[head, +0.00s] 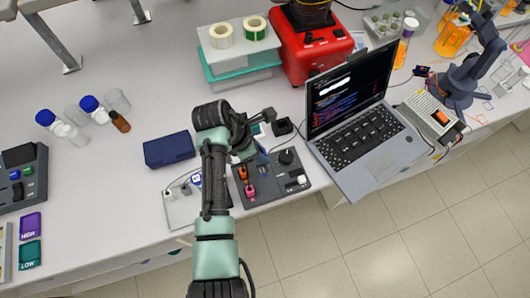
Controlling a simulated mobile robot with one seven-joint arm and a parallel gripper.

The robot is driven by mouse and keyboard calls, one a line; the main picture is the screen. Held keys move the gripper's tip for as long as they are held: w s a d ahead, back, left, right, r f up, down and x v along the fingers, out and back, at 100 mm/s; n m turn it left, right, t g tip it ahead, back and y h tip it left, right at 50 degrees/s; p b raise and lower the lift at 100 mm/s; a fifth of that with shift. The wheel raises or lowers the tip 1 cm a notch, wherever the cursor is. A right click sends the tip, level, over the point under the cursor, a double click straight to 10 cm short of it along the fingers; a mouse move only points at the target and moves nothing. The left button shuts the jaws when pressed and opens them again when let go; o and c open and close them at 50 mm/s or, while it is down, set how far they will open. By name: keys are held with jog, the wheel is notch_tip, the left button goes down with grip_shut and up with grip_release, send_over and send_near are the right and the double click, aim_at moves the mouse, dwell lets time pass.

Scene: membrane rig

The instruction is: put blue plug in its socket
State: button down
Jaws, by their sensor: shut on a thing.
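My arm reaches in from the bottom, and my gripper (259,150) points down over the dark grey socket panel (276,194). The gripper is small here and partly hidden by my own wrist. A small blue piece, which looks like the blue plug (263,158), shows at the fingertips, so the gripper appears shut on it. It is over the upper middle of the panel; I cannot tell whether it touches the panel. An orange-red plug (243,172) and a pink-red plug (250,191) stand at the panel's left side. The blue plug's socket is not clearly visible.
An open laptop (367,140) stands close to the right of the panel. A light grey plate (178,211) lies left, partly behind my arm. A dark blue box (169,149) is further left. A red machine (318,54) stands behind. The table's front edge is close below the panel.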

jog(key=b, duration=0.6)
send_over(266, 171)
jog(key=a, duration=0.1)
jog(key=shift+w+a+f, duration=0.1)
jog(key=shift+f, duration=1.35)
jog(key=shift+w+a+f, duration=0.1)
jog(key=shift+f, duration=1.35)
jog(key=shift+s+d+f+b, duration=0.1)
jog(key=shift+f+b, duration=0.45)
jog(key=shift+f, duration=0.35)
jog(key=shift+s+f, duration=0.1)
jog(key=shift+s, duration=0.05)
jog(key=shift+s+f, duration=0.1)
jog(key=shift+f, duration=0.05)
jog(key=c, duration=0.6)
grip_release()
jog(key=shift+a+r, duration=0.2)
jog(key=shift+r, duration=0.3)
jog(key=v, duration=1.2)
jog(key=shift+r+b, duration=0.35)
jog(key=shift+b, duration=0.05)
